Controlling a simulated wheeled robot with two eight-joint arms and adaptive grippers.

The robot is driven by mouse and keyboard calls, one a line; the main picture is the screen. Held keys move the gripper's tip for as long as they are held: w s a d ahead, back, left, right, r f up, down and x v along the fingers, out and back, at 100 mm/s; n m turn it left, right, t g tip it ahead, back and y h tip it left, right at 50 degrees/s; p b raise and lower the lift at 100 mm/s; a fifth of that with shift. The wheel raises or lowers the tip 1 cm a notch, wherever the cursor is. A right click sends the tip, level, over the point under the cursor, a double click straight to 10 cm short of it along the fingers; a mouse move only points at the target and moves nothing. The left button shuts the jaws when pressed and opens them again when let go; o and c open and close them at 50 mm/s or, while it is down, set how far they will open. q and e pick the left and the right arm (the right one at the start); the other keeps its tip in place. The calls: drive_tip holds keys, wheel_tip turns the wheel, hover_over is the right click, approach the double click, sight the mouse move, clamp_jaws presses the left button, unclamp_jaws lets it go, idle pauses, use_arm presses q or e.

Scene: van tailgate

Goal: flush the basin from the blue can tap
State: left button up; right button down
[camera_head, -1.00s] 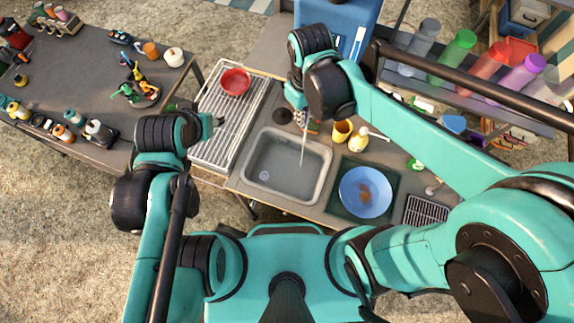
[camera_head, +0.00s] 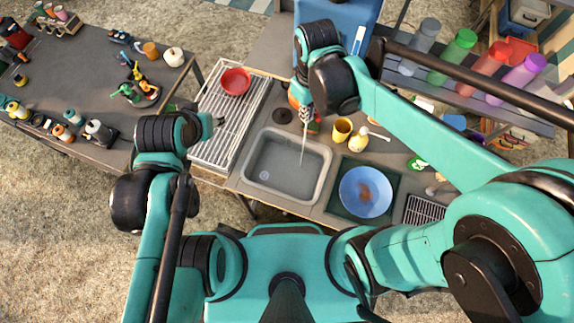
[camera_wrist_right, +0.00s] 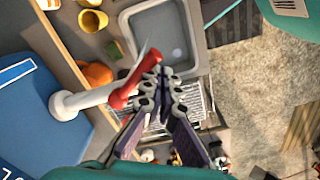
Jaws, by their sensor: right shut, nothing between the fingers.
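The blue can (camera_head: 345,22) stands at the back of the counter; its side fills the left of the right wrist view (camera_wrist_right: 40,115). Its white tap (camera_wrist_right: 80,100) has a red lever (camera_wrist_right: 137,78). A thin pale stream (camera_head: 303,150) falls from the tap into the grey basin (camera_head: 262,188), which also shows in the right wrist view (camera_wrist_right: 195,35). My right gripper (camera_wrist_right: 166,82) is shut and empty, its fingertips close beside the lever; I cannot tell if they touch. My left gripper (camera_head: 208,126) is beside the drying rack, mostly hidden by its arm, its fingers unclear.
A red bowl (camera_head: 236,82) sits on the drying rack (camera_head: 208,150). Right of the basin are a yellow cup (camera_head: 342,130), a soap bottle (camera_head: 358,143) and a blue plate (camera_head: 366,192). A shelf with coloured bottles (camera_head: 490,58) stands at the right.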

drive_tip(key=w+d+r+p, duration=0.1)
drive_tip(key=d+r+p, duration=0.2)
drive_tip(key=r, duration=0.3)
drive_tip(key=shift+w+p, duration=0.35)
drive_tip(key=shift+p, duration=0.2)
idle(0.3)
drive_tip(key=shift+d, duration=0.1)
drive_tip(key=s+d+r+m+t, duration=0.2)
drive_tip(key=s+d+m+t, duration=0.3)
drive_tip(key=d+m+t, duration=0.25)
wheel_tip(320, 180, down, 33)
drive_tip(key=b, duration=3.4)
drive_tip(key=shift+d+f, duration=0.2)
drive_tip(key=shift+d, duration=0.1)
